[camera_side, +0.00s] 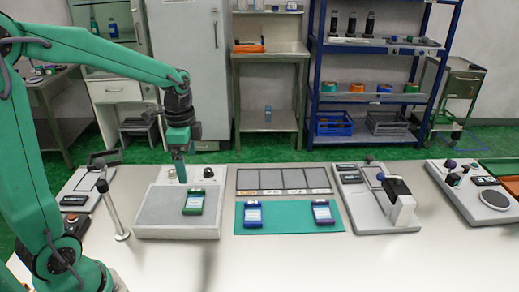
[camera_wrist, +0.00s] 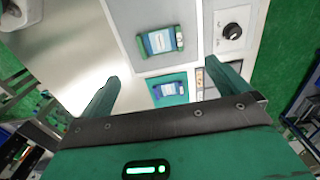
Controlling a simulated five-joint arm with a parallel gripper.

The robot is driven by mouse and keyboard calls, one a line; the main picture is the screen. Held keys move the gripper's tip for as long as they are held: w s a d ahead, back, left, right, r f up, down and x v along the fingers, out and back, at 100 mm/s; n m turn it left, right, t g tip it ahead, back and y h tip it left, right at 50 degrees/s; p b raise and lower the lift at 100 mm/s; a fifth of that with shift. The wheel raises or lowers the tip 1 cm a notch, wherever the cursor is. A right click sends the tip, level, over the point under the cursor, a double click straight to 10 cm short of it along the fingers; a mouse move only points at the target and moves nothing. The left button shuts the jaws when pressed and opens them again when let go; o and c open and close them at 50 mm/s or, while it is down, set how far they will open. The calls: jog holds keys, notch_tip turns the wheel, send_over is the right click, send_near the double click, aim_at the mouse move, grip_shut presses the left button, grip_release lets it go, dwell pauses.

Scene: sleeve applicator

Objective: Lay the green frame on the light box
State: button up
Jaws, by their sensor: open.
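The light box (camera_side: 160,220) stands on the bench with a pale grey top plate. The green frame (camera_side: 194,201), with a light label, lies flat on that plate, right of its middle. It also shows in the wrist view (camera_wrist: 160,41), on the grey plate beyond my fingers. My gripper (camera_side: 181,176) points down over the back left part of the light box, behind and left of the frame and apart from it. In the wrist view my gripper (camera_wrist: 161,72) has its fingers spread, with nothing held.
A green mat (camera_side: 286,225) right of the light box bears two blue frames (camera_side: 252,214) (camera_side: 322,212). A four-part dark tray (camera_side: 284,181) lies behind it. A thin post (camera_side: 113,212) stands left of the box. A device with a lever (camera_side: 378,205) stands farther right. The front bench is clear.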

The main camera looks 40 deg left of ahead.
jog(key=shift+r, duration=0.1)
jog(key=s+d+r+n+t, duration=0.5)
jog(key=s+d+r+n, duration=0.2)
jog(key=s, duration=0.5)
jog(key=shift+d+r+n+t, duration=0.2)
jog(key=shift+r+n+t, duration=0.1)
jog(key=shift+n, duration=0.7)
